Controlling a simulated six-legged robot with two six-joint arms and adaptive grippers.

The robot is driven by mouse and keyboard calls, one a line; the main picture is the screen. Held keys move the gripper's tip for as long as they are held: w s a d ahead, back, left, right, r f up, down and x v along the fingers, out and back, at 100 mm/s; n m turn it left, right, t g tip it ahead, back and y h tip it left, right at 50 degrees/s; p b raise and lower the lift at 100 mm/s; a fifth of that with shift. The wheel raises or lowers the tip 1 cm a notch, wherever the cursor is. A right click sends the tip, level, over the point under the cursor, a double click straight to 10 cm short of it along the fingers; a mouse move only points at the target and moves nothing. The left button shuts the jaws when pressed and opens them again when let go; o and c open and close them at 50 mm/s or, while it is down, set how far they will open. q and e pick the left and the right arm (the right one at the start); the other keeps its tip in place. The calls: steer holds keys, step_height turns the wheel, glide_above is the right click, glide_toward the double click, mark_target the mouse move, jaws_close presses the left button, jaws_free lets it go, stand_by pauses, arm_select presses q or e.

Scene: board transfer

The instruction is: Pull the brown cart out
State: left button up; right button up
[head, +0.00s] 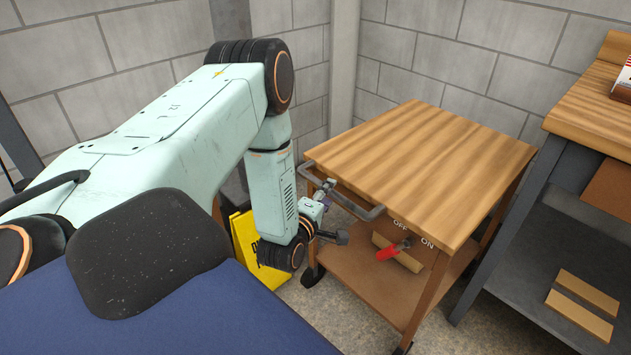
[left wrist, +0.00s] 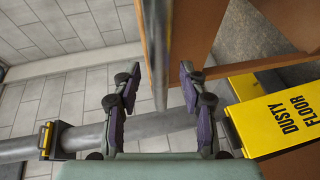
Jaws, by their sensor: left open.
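The brown cart (head: 425,165) has a wooden top, a lower shelf and dark casters. It stands in the middle right of the head view. A grey bar handle (head: 347,200) sticks out from its near left edge. My left gripper (head: 331,212) is at the handle, with its fingers open. In the left wrist view, the handle bar (left wrist: 159,60) runs between the two spread fingertips of the gripper (left wrist: 158,76). I cannot tell whether a finger touches it. My right gripper is not in view.
A wooden-topped workbench (head: 600,105) stands close to the cart's right side, with boards (head: 580,305) on its lower shelf. A yellow "DUSTY FLOOR" sign (left wrist: 270,115) is left of the cart. Grey block walls (head: 420,50) stand behind. Bare floor shows in front of the cart.

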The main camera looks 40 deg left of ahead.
arm_select(q)
steer(key=v, duration=0.9)
steer(key=shift+s, duration=0.2)
steer(key=s+d+f+m+g+h, duration=0.4)
steer(key=s+d+f+m+g, duration=0.3)
steer(key=f+m, duration=0.3)
steer(key=s+d+m+g+p, duration=0.1)
steer(key=s+d+m+g, duration=0.3)
steer(key=s, duration=0.4)
steer(key=s+d+m+g+h+p, duration=0.1)
steer(key=s+d+m+g, duration=0.3)
steer(key=s, duration=0.5)
steer(key=shift+s+d+r+m+p, duration=0.2)
steer(key=shift+d+m+p, duration=0.45)
steer(key=shift+m, duration=0.55)
steer(key=shift+c, duration=0.5)
